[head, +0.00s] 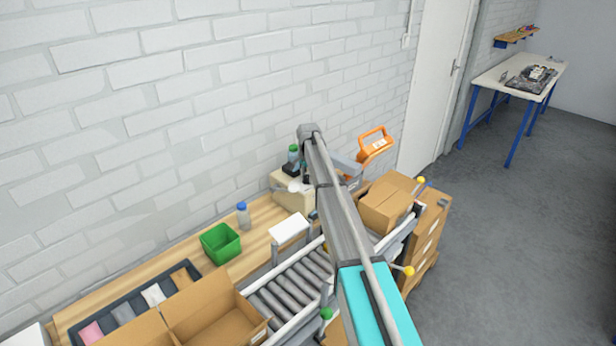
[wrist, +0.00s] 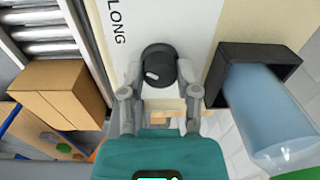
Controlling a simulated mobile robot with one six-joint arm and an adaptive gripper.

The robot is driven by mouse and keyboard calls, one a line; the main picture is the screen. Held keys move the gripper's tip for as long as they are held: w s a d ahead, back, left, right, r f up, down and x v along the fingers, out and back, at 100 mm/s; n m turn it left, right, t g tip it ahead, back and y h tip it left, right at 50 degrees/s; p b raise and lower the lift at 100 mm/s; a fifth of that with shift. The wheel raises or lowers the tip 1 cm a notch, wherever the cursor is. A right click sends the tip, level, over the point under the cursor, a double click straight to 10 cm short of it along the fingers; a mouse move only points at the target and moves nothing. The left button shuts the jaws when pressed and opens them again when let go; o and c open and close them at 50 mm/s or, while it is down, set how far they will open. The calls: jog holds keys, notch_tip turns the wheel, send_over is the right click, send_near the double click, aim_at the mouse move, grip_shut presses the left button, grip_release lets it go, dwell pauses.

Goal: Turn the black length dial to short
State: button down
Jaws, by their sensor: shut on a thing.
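The black length dial (wrist: 159,66) sits on a pale panel (wrist: 185,22) marked LONG in the wrist view. The dial has a white mark on its lower left side. The word LONG is at the dial's upper left; no SHORT label shows. My gripper (wrist: 160,84) is shut on the dial, with a finger at each side. In the head view, the beige machine (head: 291,196) stands on the bench by the wall, and my arm hides the dial and most of the gripper.
A black holder (wrist: 283,62) with a blue-tinted bottle (wrist: 262,112) is close to my gripper's right in the wrist view. A cardboard box (wrist: 60,92) and rollers are at left.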

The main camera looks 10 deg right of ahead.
jog(key=n, duration=0.4)
jog(key=shift+w+n, duration=0.1)
jog(key=shift+n, duration=0.2)
jog(key=n, duration=0.3)
jog(key=shift+n, duration=0.3)
jog(key=n, duration=0.3)
jog(key=shift+n, duration=0.3)
jog(key=shift+d+n+g, duration=0.1)
jog(key=shift+n+g, duration=0.2)
jog(key=shift+n, duration=1.5)
jog(key=shift+c, duration=1.7)
grip_release()
jog(key=shift+r, duration=0.1)
